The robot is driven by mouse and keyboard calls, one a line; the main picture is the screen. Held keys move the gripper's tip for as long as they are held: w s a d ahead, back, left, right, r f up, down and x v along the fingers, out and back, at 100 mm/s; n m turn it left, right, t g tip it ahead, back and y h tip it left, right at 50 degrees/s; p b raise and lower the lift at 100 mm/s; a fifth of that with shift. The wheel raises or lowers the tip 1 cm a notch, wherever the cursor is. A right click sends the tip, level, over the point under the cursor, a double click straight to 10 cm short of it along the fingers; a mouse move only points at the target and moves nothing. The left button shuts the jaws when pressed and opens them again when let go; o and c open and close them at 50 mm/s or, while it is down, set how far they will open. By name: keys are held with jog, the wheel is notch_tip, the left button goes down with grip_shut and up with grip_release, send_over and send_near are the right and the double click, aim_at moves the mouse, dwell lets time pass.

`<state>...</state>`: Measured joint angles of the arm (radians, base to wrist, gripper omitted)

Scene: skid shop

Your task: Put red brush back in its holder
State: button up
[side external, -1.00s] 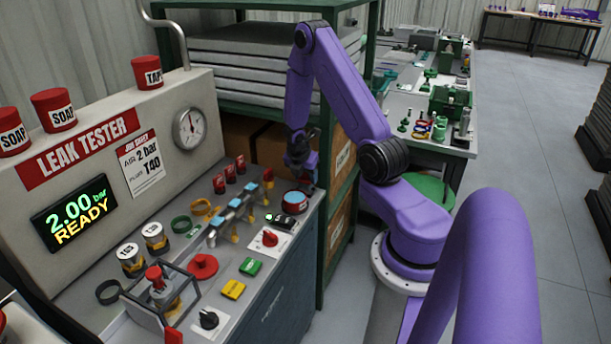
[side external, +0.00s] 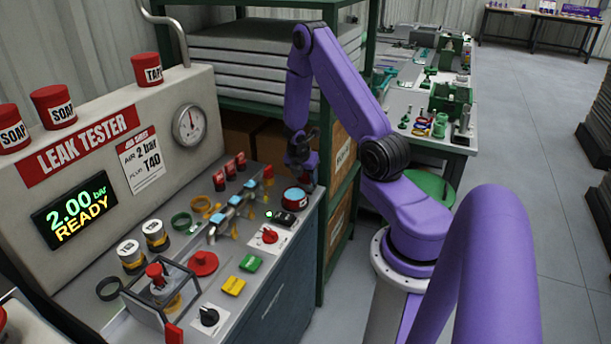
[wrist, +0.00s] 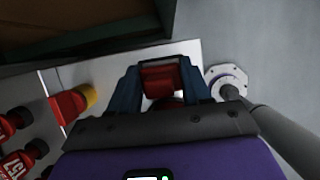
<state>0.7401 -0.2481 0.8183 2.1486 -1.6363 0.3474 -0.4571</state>
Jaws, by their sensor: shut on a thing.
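My gripper (side external: 300,172) is at the far right corner of the leak tester bench in the side external view, just above a round red-sided piece with a blue top (side external: 294,197). In the wrist view, the two blue fingers of my gripper (wrist: 160,68) are shut on a red block-like piece (wrist: 160,78), which I take to be the red brush. Its bristles cannot be made out. A darker red shape shows below it, partly hidden by the gripper body. I cannot tell which thing is the brush's holder.
Red valves with white labels (side external: 230,170) and a fixture with light-blue blocks (side external: 235,202) stand left of my gripper. In the wrist view, a red piece with a yellow end (wrist: 72,103) lies to the left. A green-framed shelf (side external: 335,225) stands close at the right.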

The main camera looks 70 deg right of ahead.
jog(key=shift+f, duration=0.4)
dwell(0.3)
jog(key=o, duration=1.1)
jog(key=shift+o, duration=0.5)
jog(key=o, duration=0.4)
jog(key=shift+r, duration=1.55)
jog(key=shift+r, duration=2.95)
